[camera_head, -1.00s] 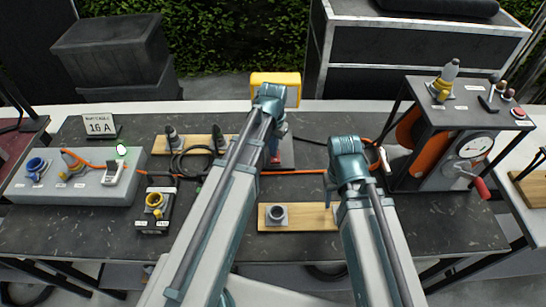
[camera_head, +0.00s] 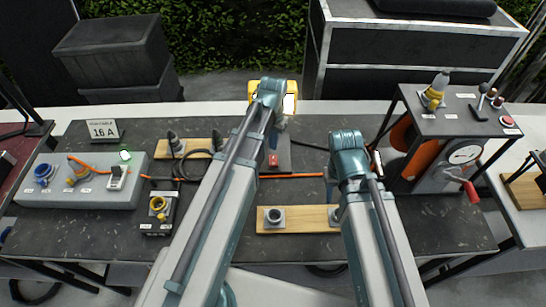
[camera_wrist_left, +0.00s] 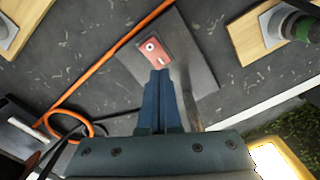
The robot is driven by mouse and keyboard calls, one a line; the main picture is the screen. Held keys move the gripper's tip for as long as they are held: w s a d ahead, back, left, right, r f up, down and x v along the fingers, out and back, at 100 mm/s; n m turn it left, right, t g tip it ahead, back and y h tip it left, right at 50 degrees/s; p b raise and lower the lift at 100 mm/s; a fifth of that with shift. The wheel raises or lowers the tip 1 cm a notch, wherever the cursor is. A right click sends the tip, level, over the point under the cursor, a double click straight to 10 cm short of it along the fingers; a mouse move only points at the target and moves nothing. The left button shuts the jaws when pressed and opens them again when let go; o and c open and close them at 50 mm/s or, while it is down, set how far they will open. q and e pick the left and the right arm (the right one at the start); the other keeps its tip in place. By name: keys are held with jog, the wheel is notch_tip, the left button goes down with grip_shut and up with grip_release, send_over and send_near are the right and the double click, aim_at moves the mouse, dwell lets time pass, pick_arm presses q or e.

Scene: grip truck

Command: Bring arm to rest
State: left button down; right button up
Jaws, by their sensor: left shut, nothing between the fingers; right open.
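My left arm reaches over the middle of the dark table. In the left wrist view my left gripper (camera_wrist_left: 160,73) is shut and empty, its blue fingertips just beside a small red block (camera_wrist_left: 153,50) on a grey plate (camera_wrist_left: 195,55). I cannot tell whether they touch. The red block also shows in the head view (camera_head: 272,159). My right arm (camera_head: 349,158) is bent over the table's right half.
A grey socket box (camera_head: 105,192) stands at the left with a 16 A sign (camera_head: 103,129) behind it. A wooden board (camera_head: 296,224) lies between my arms. A machine with a red handle (camera_head: 472,192) stands at the right. An orange cable (camera_wrist_left: 92,75) crosses the table.

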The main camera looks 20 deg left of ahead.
pick_arm(q)
jog(key=shift+r+p, duration=0.35)
jog(key=shift+r, duration=0.3)
jog(key=s+d+m+y, duration=0.1)
jog(key=s+d, duration=0.9)
jog(key=s, duration=0.4)
jog(key=shift+s+d, duration=0.15)
jog(key=shift+d, duration=0.1)
